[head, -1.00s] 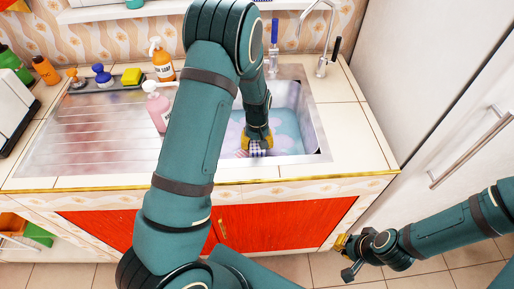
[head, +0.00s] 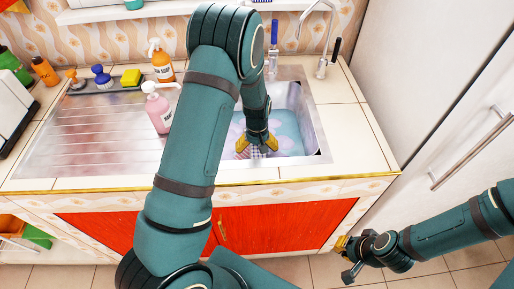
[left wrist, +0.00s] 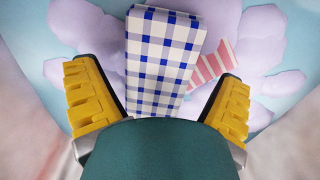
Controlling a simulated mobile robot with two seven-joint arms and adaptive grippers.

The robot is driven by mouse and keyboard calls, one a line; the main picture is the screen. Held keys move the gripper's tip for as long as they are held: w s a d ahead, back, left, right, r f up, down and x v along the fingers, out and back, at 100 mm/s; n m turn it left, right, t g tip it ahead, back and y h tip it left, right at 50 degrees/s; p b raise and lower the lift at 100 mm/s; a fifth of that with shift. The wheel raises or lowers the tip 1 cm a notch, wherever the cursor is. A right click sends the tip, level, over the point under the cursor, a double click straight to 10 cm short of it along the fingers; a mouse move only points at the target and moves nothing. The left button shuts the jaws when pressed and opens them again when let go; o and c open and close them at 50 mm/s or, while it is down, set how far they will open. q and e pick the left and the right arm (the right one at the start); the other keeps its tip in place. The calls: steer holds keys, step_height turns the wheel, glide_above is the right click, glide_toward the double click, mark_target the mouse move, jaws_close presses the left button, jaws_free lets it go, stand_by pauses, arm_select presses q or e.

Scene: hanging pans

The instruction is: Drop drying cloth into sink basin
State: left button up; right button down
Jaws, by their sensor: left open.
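My left gripper (head: 257,147) is open, low inside the steel sink basin (head: 309,120). A blue-and-white checked drying cloth (head: 255,155) is below and between its spread fingers. In the left wrist view the cloth (left wrist: 165,60) extends forward between the open yellow finger pads (left wrist: 157,105), with gaps on both sides. It is over pale blue water with lilac foam patches; I cannot tell whether it touches the water. My forearm hides the basin's left part. My right gripper (head: 346,258) is open and empty, low in front of the cabinet.
A red-and-white striped item (left wrist: 210,66) is beside the cloth. A pink pump bottle (head: 158,110) stands left of my arm, an orange soap bottle (head: 162,62) behind it. The faucet (head: 322,45) rises behind the basin.

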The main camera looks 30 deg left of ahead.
arm_select(q)
step_height(320, 180, up, 12)
steer(key=p, duration=0.2)
steer(key=shift+p, duration=0.3)
stand_by(0.3)
